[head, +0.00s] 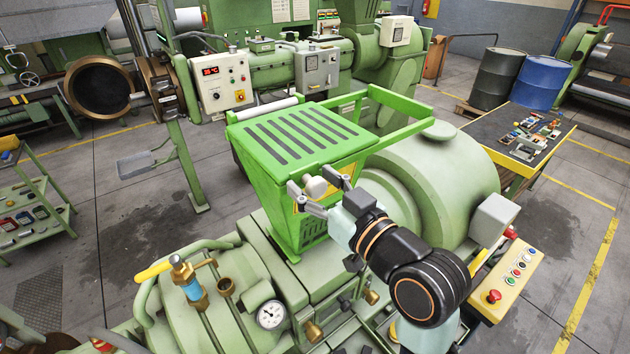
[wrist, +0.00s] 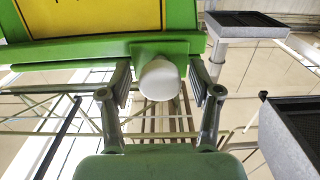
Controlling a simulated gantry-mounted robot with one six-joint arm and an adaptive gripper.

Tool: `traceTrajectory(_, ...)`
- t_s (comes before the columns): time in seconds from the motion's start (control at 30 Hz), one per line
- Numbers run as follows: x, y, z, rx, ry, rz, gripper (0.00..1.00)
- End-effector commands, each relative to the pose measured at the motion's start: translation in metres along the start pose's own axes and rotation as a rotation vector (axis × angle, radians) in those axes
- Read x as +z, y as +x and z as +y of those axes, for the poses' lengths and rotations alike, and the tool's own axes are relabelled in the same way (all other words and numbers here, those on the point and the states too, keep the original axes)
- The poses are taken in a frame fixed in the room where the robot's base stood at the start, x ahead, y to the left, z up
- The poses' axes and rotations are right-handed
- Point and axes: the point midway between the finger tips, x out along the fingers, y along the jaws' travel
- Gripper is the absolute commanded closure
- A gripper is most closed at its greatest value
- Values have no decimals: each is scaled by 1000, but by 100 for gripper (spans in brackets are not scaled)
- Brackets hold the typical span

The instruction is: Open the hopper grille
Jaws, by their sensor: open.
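The hopper grille (head: 299,134) is a bright green lid with dark slots. It lies flat and closed on top of the green hopper (head: 290,208). A white round knob (head: 316,187) sticks out from the grille's front edge, and it also shows in the wrist view (wrist: 160,80). My gripper (head: 319,180) is open at the knob, with one finger on each side. In the wrist view my gripper (wrist: 158,74) has visible gaps between both fingers and the knob. A yellow label (wrist: 92,17) is on the hopper's side.
A green bar frame (head: 400,103) rises behind and right of the grille. A rounded green housing (head: 445,165) stands to the right, near my arm. A gauge (head: 271,315) and a blue valve (head: 188,280) are at the front left. A yellow button panel (head: 507,280) is at right.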

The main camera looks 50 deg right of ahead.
Motion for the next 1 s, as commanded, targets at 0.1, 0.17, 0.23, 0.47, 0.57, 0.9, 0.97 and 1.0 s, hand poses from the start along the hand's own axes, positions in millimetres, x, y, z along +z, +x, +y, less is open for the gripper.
traceTrajectory(0.1, 0, 0, 0, 0, 0, 0, 37)
traceTrajectory(0.17, 0, 0, 0, 0, 0, 0, 44)
traceTrajectory(0.23, 0, 0, 0, 0, 0, 0, 55)
traceTrajectory(0.47, 0, 0, 0, 0, 0, 0, 94)
traceTrajectory(0.57, 0, -1, 0, 0, 0, 0, 100)
traceTrajectory(0.9, 1, -1, 14, 3, 1, 0, 100)
traceTrajectory(0.97, 1, -1, 24, 4, 1, 0, 100)
traceTrajectory(1.0, 1, -1, 32, 5, 1, 0, 100)
